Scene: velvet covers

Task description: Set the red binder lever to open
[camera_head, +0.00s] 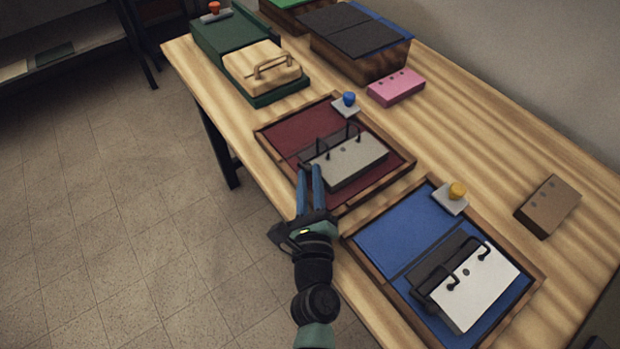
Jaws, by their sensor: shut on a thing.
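The red binder (289,132) lies open in a brown wooden frame near the middle of the table. A grey holed block (350,163) sits on its near right part, with black rings (350,130) beside it. My gripper (310,172) reaches in from the front edge, its two blue fingers pointing away from me. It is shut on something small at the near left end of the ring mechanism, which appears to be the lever. The fingers hide most of it, and its angle cannot be told.
A blue binder (398,229) with a white block lies to the right, close to my arm. A blue knob (349,98), a pink block (396,87) and a brown block (548,206) are nearby.

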